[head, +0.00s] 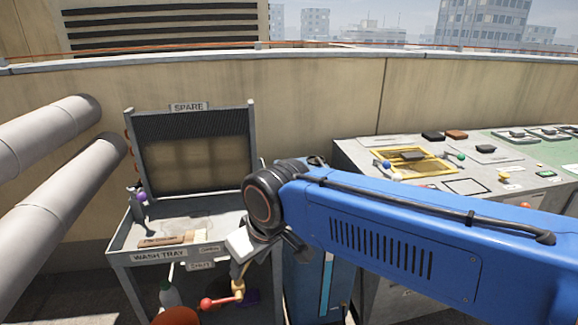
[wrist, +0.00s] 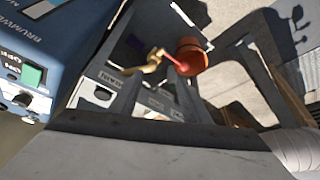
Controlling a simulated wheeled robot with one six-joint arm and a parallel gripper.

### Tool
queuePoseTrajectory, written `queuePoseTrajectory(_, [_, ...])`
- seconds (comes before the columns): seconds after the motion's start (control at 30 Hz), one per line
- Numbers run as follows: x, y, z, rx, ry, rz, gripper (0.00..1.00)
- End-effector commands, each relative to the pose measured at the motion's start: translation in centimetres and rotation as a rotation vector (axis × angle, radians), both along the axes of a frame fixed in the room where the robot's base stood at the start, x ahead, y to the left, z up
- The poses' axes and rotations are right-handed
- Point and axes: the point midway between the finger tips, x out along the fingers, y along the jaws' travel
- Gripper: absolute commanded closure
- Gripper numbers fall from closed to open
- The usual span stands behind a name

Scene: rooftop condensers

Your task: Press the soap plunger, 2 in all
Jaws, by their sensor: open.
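A small dark dispenser-like fixture with a purple knob (head: 141,197) stands at the back left of the wash tray (head: 123,243) in the head view. It may be the soap plunger, but it is too small to be sure. My gripper (head: 268,248) is at the end of the blue arm, to the right of the tray and apart from that fixture. It is partly hidden by my wrist joint and looks empty. The wrist view shows no fingers and no clear soap plunger.
A brush (head: 178,238) lies on the tray. Below are a brass valve (head: 238,289) with a red-knobbed lever (head: 207,303), an orange-brown pot (wrist: 192,52) and a pale bottle (head: 168,294). Thick pipes (head: 45,135) stand left; a control bench (head: 480,160) stands right.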

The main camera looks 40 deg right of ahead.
Motion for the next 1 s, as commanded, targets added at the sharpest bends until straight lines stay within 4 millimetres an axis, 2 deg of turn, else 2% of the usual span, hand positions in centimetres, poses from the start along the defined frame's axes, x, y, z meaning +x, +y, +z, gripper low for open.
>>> queuePoseTrajectory(0.33, [0.00, 0.00, 0.00, 0.000, 0.000, 0.000, 0.57])
queuePoseTrajectory(0.5, [0.00, 0.00, 0.00, 0.000, 0.000, 0.000, 0.97])
queuePoseTrajectory(0.53, [0.00, 0.00, 0.00, 0.000, 0.000, 0.000, 1.00])
queuePoseTrajectory(1.0, [0.00, 0.00, 0.00, 0.000, 0.000, 0.000, 1.00])
